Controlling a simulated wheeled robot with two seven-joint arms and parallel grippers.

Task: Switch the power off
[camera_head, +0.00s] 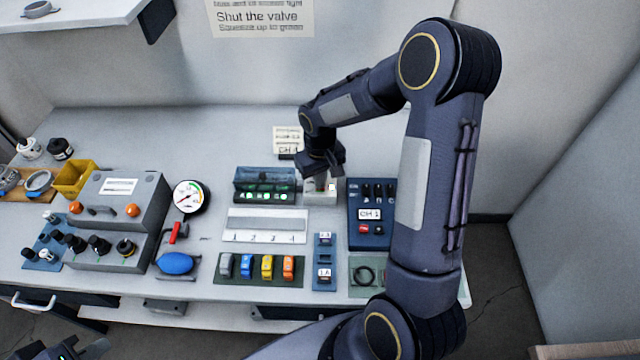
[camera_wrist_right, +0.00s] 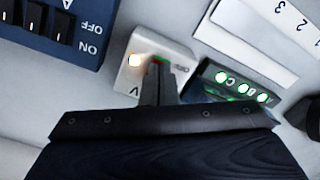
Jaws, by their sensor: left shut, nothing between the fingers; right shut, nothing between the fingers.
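A small white box (camera_head: 321,197) with a lit lamp stands at the middle back of the bench. In the right wrist view the white box (camera_wrist_right: 183,52) has a glowing amber lamp (camera_wrist_right: 134,60) and a red and green part, mostly covered by my fingers. My right gripper (camera_head: 322,180) is shut and empty, pointing down at this box; its fingertips (camera_wrist_right: 158,68) are over the red and green part. I cannot tell whether they touch. My left gripper (camera_head: 67,350) is shut, low at the left edge, away from the bench things.
A blue panel (camera_head: 353,238) with ON/OFF switches stands right of the box. A display with green lights (camera_head: 264,186) stands left. A numbered white strip (camera_head: 265,224), several coloured plugs (camera_head: 267,266), a gauge (camera_head: 188,197) and a grey unit (camera_head: 130,190) fill the left and front.

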